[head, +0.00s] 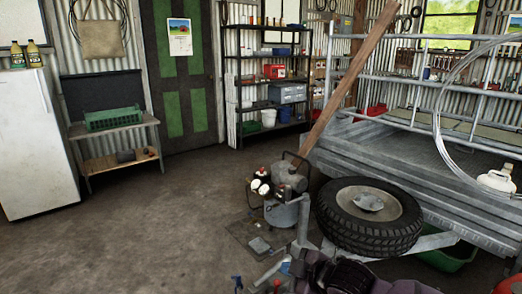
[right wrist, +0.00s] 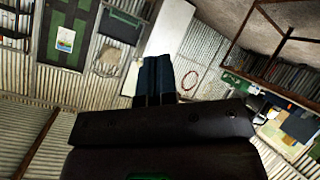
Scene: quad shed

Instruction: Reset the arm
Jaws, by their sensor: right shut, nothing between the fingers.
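My right gripper (right wrist: 159,78) is seen from its wrist camera, with two dark bluish fingers together and nothing between them. Its dark body fills the lower middle of that view. In the head view, my dark right gripper (head: 322,270) is low at the bottom edge, in front of the tyre, and its fingers are hard to make out. It is empty and seems apart from the things around it. My left gripper is not in view.
A fridge (head: 38,140), bench (head: 115,130) and shelf (head: 268,105) line the walls. The left floor is clear.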

